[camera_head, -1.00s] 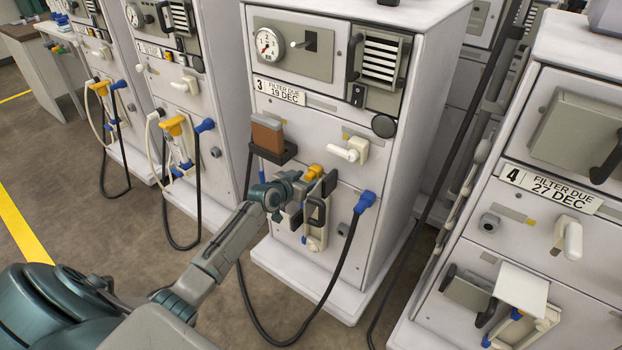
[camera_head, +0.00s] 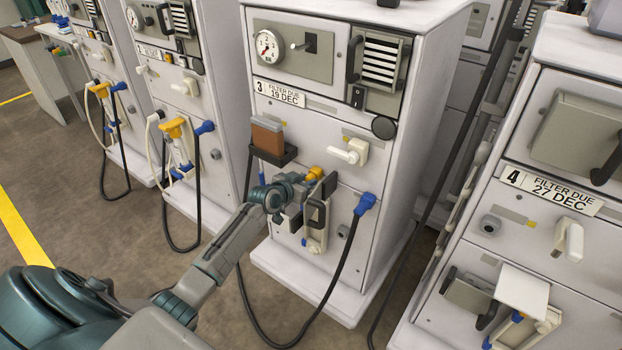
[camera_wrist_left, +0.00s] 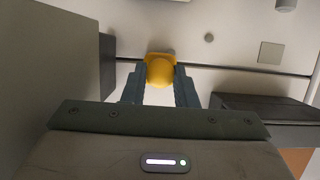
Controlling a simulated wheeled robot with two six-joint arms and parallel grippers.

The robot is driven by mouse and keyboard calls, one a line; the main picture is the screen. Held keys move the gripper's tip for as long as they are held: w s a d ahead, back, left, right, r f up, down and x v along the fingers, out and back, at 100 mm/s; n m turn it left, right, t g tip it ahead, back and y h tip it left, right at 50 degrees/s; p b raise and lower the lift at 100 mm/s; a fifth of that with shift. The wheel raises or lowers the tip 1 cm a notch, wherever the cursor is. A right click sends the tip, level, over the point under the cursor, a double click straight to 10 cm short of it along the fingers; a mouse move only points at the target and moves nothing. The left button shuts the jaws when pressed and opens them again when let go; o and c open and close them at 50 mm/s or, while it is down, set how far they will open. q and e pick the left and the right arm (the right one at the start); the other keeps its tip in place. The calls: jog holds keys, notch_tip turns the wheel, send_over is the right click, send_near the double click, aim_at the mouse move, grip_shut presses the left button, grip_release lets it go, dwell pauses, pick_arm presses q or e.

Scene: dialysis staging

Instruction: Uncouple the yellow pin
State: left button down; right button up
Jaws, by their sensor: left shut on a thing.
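The yellow pin (camera_head: 315,173) is on the front of machine 3 (camera_head: 290,120), below the white lever handle. In the left wrist view the yellow pin (camera_wrist_left: 160,70) sits between the two fingertips, against the pale panel. My left gripper (camera_head: 302,183) is shut on it. The pin's far end is hidden, so I cannot tell how deep it sits. My right gripper is in neither view.
A grey bracket with a black handle (camera_head: 318,213) is close to the right of my left gripper. A brown block in a black holder (camera_head: 267,137) is above left. A blue plug (camera_head: 366,203) with a hanging black hose is to the right. Machine 4 (camera_head: 550,215) stands further right.

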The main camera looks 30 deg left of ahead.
pick_arm(q)
jog(key=shift+s, duration=0.15)
jog(key=shift+s+a+p, duration=0.1)
jog(key=shift+s+p, duration=0.45)
jog(key=shift+s, duration=0.5)
jog(key=s+p, duration=0.1)
jog(key=s, duration=0.1)
jog(key=s+p, duration=0.1)
jog(key=s, duration=0.1)
jog(key=shift+s+a, duration=0.2)
jog(key=shift+s, duration=0.05)
dwell(0.4)
